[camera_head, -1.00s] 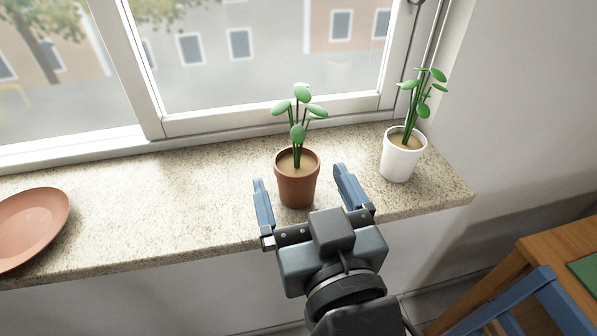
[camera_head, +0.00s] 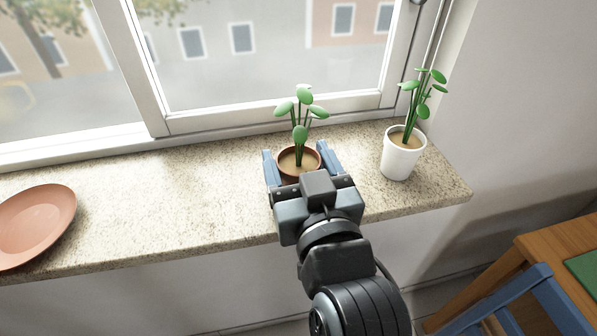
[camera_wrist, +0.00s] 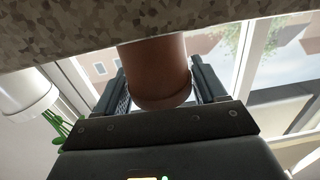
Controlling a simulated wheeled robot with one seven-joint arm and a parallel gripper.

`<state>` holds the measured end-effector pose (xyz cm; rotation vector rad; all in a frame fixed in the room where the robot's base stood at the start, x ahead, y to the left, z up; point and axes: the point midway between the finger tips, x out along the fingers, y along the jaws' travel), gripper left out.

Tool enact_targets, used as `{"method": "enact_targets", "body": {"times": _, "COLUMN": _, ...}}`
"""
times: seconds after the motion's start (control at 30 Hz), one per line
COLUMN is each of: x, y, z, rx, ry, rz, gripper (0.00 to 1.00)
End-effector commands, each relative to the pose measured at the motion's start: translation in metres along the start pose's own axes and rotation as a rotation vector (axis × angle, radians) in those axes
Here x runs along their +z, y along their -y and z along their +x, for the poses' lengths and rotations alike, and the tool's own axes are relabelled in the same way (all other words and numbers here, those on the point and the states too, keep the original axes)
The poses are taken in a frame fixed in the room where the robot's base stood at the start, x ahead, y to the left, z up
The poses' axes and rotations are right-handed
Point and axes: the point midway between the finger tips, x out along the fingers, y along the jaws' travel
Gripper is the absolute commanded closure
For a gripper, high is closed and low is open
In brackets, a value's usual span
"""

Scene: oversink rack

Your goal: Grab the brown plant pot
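The brown plant pot (camera_head: 286,163) stands upright on the speckled stone sill (camera_head: 170,200), with a green leafy plant and brown soil in it. My gripper (camera_head: 298,156) is around the pot, one blue finger on each side, and its body hides the pot's lower front. In the wrist view, which looks upside down, the pot (camera_wrist: 155,70) sits between the two fingers (camera_wrist: 160,85). A small gap seems to show at the finger on the left there; contact on the other side is unclear.
A white pot (camera_head: 402,158) with a similar plant stands to the right, close to my gripper. A terracotta plate (camera_head: 38,225) lies at the left of the sill. The window (camera_head: 265,60) is behind. A wooden table (camera_head: 520,262) and blue chair (camera_head: 510,300) are at lower right.

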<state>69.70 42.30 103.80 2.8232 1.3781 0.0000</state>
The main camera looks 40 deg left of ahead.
Motion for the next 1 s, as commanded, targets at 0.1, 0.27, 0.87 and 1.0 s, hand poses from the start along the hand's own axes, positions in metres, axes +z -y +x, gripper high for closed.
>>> {"method": "enact_targets", "body": {"times": 0.1, "x": 0.000, "y": 0.000, "z": 0.000, "rx": 0.000, "ry": 0.000, "rz": 0.000, "gripper": 0.41}}
{"method": "enact_targets", "body": {"times": 0.27, "x": 0.000, "y": 0.000, "z": 0.000, "rx": 0.000, "ry": 0.000, "rz": 0.000, "gripper": 0.57}}
{"method": "enact_targets", "body": {"times": 0.87, "x": -0.012, "y": 0.000, "z": 0.000, "rx": -0.001, "ry": -0.004, "rz": -0.001, "gripper": 0.73}}
{"method": "enact_targets", "body": {"times": 1.0, "x": -0.033, "y": -0.001, "z": 0.000, "rx": 0.001, "ry": -0.006, "rz": -0.002, "gripper": 0.73}}
